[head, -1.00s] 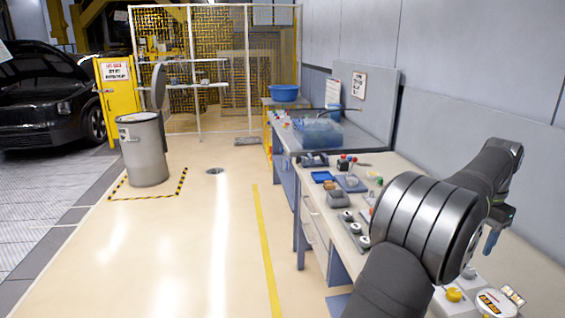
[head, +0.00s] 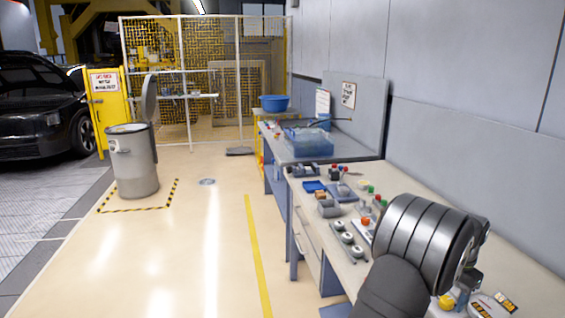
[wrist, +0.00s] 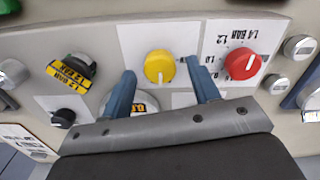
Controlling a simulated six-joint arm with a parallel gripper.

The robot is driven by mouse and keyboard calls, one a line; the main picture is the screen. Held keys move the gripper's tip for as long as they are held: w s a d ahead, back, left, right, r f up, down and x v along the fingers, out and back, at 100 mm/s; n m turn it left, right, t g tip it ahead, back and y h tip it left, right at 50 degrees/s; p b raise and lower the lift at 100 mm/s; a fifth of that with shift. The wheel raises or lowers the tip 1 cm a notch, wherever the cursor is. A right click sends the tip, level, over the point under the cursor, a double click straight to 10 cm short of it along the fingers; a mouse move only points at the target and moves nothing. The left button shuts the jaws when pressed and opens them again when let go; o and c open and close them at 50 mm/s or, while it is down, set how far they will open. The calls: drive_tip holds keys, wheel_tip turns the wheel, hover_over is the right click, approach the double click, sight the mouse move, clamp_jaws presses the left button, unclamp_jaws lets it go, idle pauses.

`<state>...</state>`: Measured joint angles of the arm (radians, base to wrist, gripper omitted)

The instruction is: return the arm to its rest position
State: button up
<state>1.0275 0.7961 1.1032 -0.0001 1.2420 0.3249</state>
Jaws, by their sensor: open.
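My gripper (wrist: 160,68) shows in the wrist view with its two blue fingers apart and nothing between them. A yellow knob (wrist: 159,67) on a white plate appears between the fingertips; I see no contact. A red knob (wrist: 242,65) is to the right of the fingers, beside a "1.4 BAR" label. A round part with a yellow label is partly hidden behind the left finger. In the head view, my arm stands over the near right of the workbench (head: 415,185), and its large grey joint hides most of the gripper.
Small parts, a blue tray (head: 314,187) and a clear blue tank (head: 309,143) stand farther along the bench. A grey bin (head: 133,165) stands on the open floor at left.

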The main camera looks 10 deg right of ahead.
drive_tip(key=shift+f, duration=0.6)
wheel_tip(320, 180, up, 17)
wheel_tip(320, 180, down, 17)
drive_tip(key=shift+f, duration=0.1)
drive_tip(key=n, duration=0.3)
drive_tip(key=shift+n, duration=0.4)
drive_tip(key=n, duration=0.4)
drive_tip(key=shift+n, duration=0.3)
drive_tip(key=n, duration=0.4)
drive_tip(key=shift+n, duration=2.2)
